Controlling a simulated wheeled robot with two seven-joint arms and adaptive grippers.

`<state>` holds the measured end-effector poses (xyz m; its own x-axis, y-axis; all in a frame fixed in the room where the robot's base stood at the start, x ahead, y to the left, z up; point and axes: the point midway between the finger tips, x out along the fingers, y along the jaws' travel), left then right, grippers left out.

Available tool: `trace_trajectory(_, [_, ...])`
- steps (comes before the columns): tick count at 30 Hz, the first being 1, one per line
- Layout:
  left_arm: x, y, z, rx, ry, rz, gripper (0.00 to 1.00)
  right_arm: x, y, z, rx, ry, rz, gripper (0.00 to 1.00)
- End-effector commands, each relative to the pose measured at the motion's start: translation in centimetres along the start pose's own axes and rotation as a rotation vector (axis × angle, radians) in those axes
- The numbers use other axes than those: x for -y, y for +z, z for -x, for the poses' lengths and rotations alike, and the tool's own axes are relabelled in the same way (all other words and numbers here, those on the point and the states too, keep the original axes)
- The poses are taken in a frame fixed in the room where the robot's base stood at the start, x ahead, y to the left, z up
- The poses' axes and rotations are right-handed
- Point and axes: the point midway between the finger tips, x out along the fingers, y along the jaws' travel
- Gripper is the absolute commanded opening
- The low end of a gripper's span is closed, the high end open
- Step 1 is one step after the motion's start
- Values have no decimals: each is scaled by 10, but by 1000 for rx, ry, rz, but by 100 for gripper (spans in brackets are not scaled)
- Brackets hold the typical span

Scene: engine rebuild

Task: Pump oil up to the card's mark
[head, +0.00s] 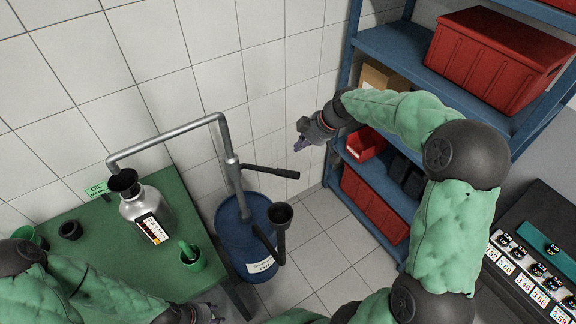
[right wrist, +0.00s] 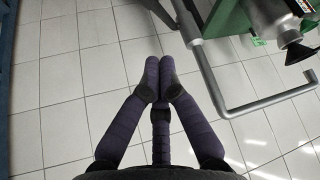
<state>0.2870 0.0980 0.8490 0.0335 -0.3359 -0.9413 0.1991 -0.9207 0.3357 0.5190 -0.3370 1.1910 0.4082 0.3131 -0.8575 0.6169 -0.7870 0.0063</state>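A silver can (head: 148,208) with a black funnel (head: 122,182) in its mouth stands on the green table; its front label has a dark strip. A green card (head: 96,190) marked OIL stands behind it. A grey pipe (head: 170,138) runs from the funnel to the pump (head: 232,175) on a blue drum (head: 243,235). The pump's black lever (head: 270,172) points right. My right gripper (head: 299,146) is above and right of the lever's end, apart from it, with its fingers (right wrist: 160,75) together and empty. My left gripper (head: 205,314) is at the bottom edge, its fingers unclear.
A green mug-like vessel (head: 191,257), a black ring (head: 70,230) and a green cup (head: 25,235) are on the table (head: 95,270). Blue shelves (head: 400,62) with red bins (head: 495,55) are at right. Tiled floor (head: 325,265) lies between.

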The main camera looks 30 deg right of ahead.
Motion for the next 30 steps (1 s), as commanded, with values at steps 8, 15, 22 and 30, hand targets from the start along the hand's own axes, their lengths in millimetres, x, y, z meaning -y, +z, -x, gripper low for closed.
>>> trace_trajectory(8, [0, 0, 1, 0, 0, 0, 40, 1, 0, -16, 1, -3, 0, 0])
trace_trajectory(15, [-1, 0, 2, 0, 0, 0, 40, 2, 0, -58, 2, -5, 0, 0])
trace_trajectory(22, [-1, 0, 4, 0, 0, 0, 40, 1, 0, -100, 1, -3, 0, 0])
trace_trajectory(30, [-1, 0, 3, 0, 0, 0, 40, 0, 23, -123, 0, -1, -2, 0])
